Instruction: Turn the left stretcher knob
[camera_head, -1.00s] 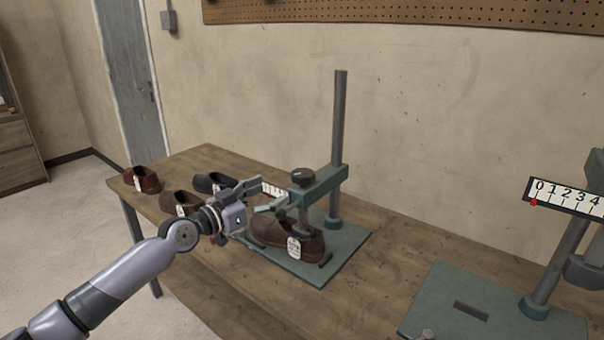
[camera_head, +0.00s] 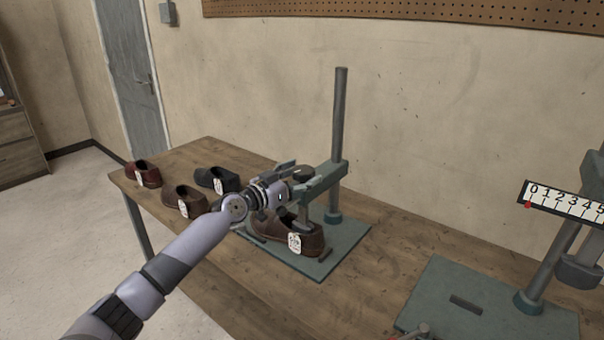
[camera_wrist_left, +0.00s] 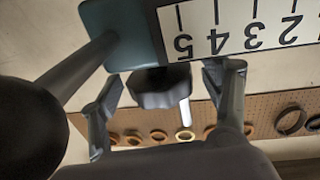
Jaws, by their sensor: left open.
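The left stretcher stands on a green base plate (camera_head: 345,238) with a grey post (camera_head: 340,120) and a green arm (camera_head: 325,180). Its dark knob (camera_head: 304,173) sits on top of that arm, partly covered by my left gripper (camera_head: 292,172). In the left wrist view the lobed black knob (camera_wrist_left: 160,88) lies between the two spread fingers of the left gripper (camera_wrist_left: 165,86), with gaps on both sides. A white number scale (camera_wrist_left: 245,25) shows upside down beside it. A brown shoe (camera_head: 310,242) with a white tag sits under the stretcher arm. My right gripper is not identifiable.
Several tagged shoes, including a red one (camera_head: 149,178) and a black one (camera_head: 207,177), stand on the wooden table's (camera_head: 250,285) left part. A second stretcher (camera_head: 490,300) with a scale (camera_head: 562,202) stands at right. A pegboard (camera_head: 400,18) hangs behind.

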